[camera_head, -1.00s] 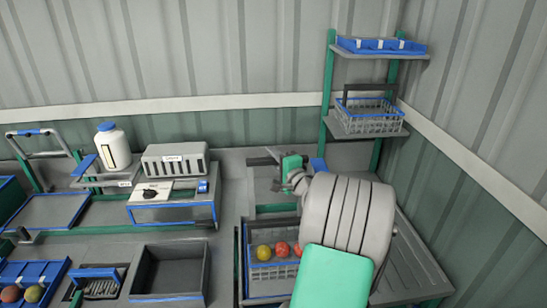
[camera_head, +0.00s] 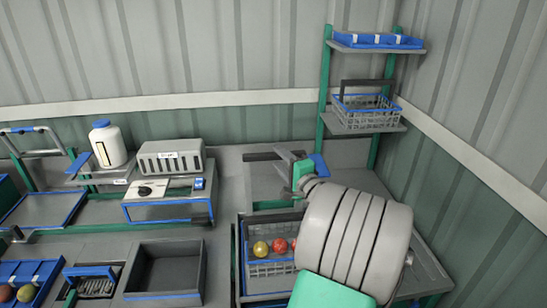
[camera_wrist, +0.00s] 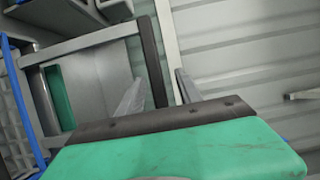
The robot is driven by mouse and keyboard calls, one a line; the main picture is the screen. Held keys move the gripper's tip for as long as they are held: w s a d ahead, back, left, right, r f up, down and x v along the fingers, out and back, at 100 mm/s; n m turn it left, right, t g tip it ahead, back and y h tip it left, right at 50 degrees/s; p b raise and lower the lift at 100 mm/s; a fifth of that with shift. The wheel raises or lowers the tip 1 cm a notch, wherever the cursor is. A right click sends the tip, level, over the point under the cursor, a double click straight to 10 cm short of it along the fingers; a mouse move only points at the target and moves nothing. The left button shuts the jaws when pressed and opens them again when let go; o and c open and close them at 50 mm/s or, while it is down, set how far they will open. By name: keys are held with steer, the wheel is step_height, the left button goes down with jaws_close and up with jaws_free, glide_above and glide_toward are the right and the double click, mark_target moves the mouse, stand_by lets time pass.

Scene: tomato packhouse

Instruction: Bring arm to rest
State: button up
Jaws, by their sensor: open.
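My gripper (camera_head: 279,160) is at the right of centre in the head view, at the end of my bent arm, above the grey bench surface. Its jaws are open with nothing between them. In the wrist view my gripper (camera_wrist: 158,92) shows two grey fingers apart beyond a green body, against the corrugated wall and a grey frame. My arm hides part of the bench and of the crate below it.
A grey crate (camera_head: 268,271) with yellow and red tomatoes (camera_head: 270,247) stands just below my arm. A wire basket (camera_head: 366,112) and blue tray (camera_head: 375,40) sit on the corner shelf. An empty dark bin (camera_head: 165,270) and a white bottle (camera_head: 108,146) are left.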

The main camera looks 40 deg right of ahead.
steer(key=shift+s+a, duration=0.15)
steer(key=shift+s, duration=0.5)
steer(key=w+a+f+n+g+y, duration=0.35)
steer(key=a+n, duration=0.25)
steer(key=a, duration=0.5)
steer(key=w+a+f+n+g+y, duration=0.25)
steer(key=a+f+n, duration=0.2)
steer(key=a, duration=0.65)
steer(key=s+a+f+n+g+h, duration=0.1)
steer(key=s+a+n+g, duration=0.3)
steer(key=s, duration=0.5)
steer(key=s+a+f+n+g+h, duration=0.1)
steer(key=s+a+f+n+g, duration=0.1)
steer(key=s+a+n, duration=0.4)
steer(key=s+a+g, duration=0.1)
steer(key=s+a, duration=0.1)
steer(key=s, duration=0.1)
steer(key=shift+a+f+g, duration=0.25)
steer(key=shift+a+g, duration=0.15)
